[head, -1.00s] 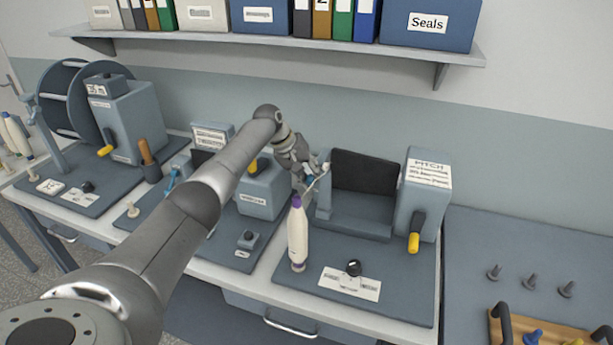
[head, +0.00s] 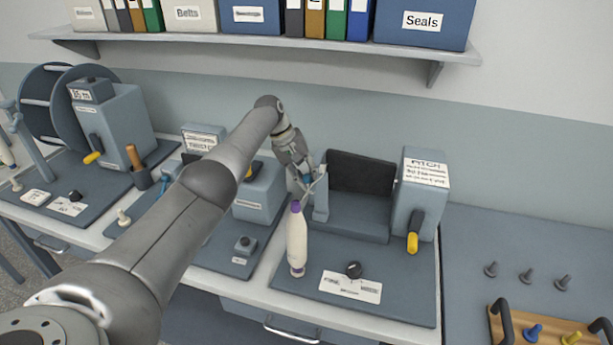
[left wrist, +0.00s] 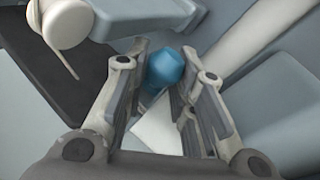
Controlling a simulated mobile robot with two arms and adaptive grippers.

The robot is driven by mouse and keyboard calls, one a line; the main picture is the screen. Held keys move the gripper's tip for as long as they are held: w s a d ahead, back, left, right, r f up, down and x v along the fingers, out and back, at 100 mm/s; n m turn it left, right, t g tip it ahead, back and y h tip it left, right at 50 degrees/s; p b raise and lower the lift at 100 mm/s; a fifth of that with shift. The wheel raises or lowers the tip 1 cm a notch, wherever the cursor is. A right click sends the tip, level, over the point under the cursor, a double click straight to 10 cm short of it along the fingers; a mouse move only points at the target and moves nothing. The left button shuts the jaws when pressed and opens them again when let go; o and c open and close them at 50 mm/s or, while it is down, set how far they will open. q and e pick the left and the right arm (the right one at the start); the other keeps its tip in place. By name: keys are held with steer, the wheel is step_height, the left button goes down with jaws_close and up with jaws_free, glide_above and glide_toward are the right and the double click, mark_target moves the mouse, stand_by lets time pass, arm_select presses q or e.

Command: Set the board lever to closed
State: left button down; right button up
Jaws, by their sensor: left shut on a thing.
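My left gripper (head: 308,184) is at the left end of the grey holder with the black back panel (head: 361,173). Its fingers are around a blue knob, which shows between the fingertips in the left wrist view (left wrist: 165,68). I take the knob to be the board lever's end; the fingers hide most of the lever, and its setting cannot be read. A cream bobbin with a purple top (head: 297,240) stands upright just below the gripper in the head view. My right gripper is not in view.
A grey box labelled PITCH (head: 425,180) with a yellow-tipped crank (head: 413,241) stands right of the holder. A black knob (head: 353,269) sits on a label in front. A wooden tray (head: 499,325) is at lower right. A shelf (head: 300,42) hangs above.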

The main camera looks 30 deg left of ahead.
arm_select(q)
steer(key=c, duration=1.2)
jaws_free()
steer(key=shift+w, duration=0.1)
steer(key=v, duration=1.2)
